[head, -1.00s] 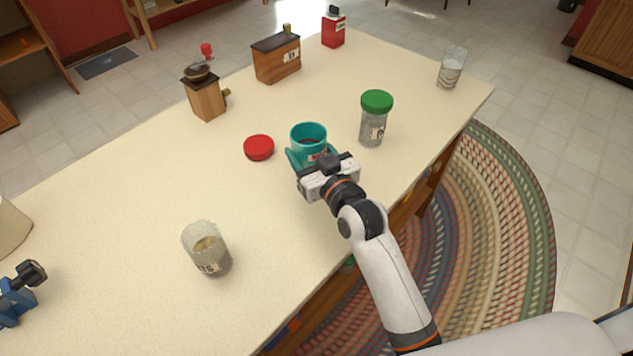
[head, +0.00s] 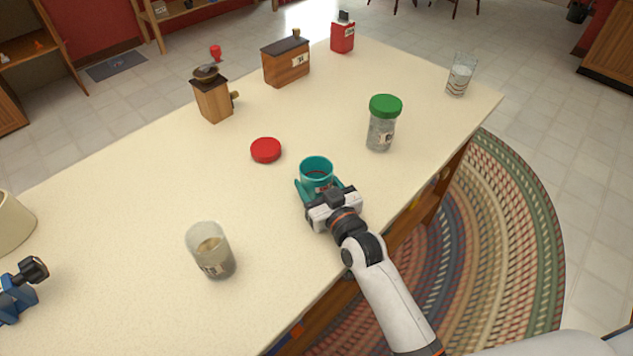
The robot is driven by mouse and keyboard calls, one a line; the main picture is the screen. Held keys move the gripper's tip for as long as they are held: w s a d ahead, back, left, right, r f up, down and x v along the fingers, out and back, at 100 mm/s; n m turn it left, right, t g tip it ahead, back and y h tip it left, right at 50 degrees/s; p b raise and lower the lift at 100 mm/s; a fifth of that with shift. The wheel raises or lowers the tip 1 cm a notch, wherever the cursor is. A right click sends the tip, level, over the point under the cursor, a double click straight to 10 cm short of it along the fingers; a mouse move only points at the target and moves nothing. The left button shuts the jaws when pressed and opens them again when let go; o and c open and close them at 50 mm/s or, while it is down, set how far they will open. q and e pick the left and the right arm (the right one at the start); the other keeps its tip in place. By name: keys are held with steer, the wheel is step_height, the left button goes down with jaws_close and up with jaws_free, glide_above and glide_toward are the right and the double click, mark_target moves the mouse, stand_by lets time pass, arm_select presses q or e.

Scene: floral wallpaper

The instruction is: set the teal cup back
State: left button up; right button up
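My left gripper is not in view.
On the cream table (head: 130,200) stand a green-lidded jar (head: 381,135), a clear glass (head: 460,78), a glass jar (head: 212,252), a red lid (head: 265,150), a wooden grinder (head: 213,100), a wooden box (head: 286,63) and a red tin (head: 342,36). A blue object (head: 15,295) is at the left.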

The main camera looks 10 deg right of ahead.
steer(key=o, duration=0.4)
steer(key=v, duration=1.2)
steer(key=shift+s, duration=0.15)
